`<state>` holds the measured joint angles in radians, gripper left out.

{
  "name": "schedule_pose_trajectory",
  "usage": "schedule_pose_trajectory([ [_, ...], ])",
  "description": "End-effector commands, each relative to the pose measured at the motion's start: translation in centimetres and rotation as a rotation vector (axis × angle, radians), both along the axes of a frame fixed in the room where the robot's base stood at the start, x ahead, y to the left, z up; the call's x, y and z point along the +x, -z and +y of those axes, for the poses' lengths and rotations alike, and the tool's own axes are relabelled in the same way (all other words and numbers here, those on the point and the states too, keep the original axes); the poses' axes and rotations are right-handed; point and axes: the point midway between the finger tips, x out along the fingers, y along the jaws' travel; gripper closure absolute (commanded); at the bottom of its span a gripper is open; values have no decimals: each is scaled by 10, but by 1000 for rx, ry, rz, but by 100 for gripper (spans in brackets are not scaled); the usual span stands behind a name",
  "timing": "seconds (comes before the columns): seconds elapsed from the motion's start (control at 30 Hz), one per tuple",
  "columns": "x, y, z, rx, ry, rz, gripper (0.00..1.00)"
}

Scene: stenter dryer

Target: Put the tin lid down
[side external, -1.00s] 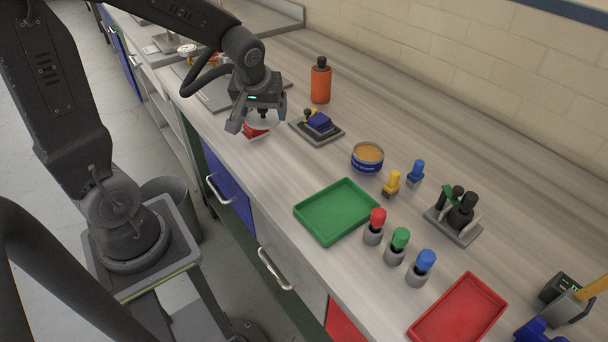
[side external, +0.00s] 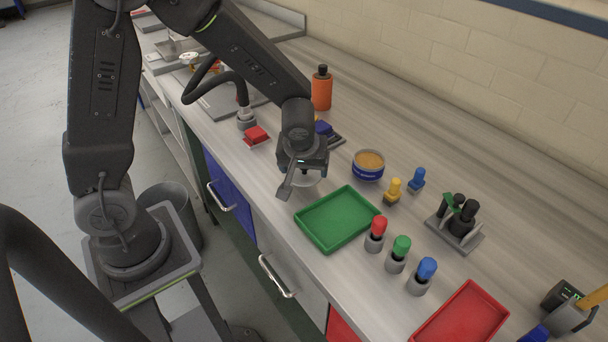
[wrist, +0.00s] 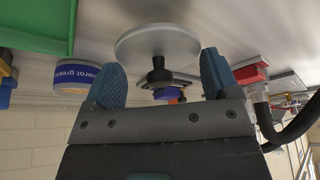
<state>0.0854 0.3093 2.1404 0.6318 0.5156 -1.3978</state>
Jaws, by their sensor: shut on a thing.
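The tin lid (wrist: 150,47) is a pale grey disc with a black knob (wrist: 158,75). My gripper (wrist: 160,80) is shut on the lid, with the knob between its blue-grey fingers. In the side view my gripper (side external: 303,172) holds the lid (side external: 307,182) low over the bench, just behind the green tray's left corner; I cannot tell whether the lid touches the bench. The open tin (side external: 368,166), blue and white with tan contents, stands to the right of my gripper. The tin also shows at the left of the wrist view (wrist: 77,76).
The green tray (side external: 300,219) is close in front of my gripper. A red block (side external: 256,134), an orange bottle (side external: 321,88) and a blue item on a plate (side external: 324,128) stand behind.

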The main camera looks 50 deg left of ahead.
Motion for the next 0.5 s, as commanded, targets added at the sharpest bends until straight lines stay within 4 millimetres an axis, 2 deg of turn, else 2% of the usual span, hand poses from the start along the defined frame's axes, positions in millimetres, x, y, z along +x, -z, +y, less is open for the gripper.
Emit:
schedule_pose_trajectory([
  [0.1, -1, 20, 0, 1, 2, 7, 41],
  [0.2, -1, 29, 0, 0, 2, 4, 41],
  [0.5, -1, 30, 0, -1, 1, 2, 41],
])
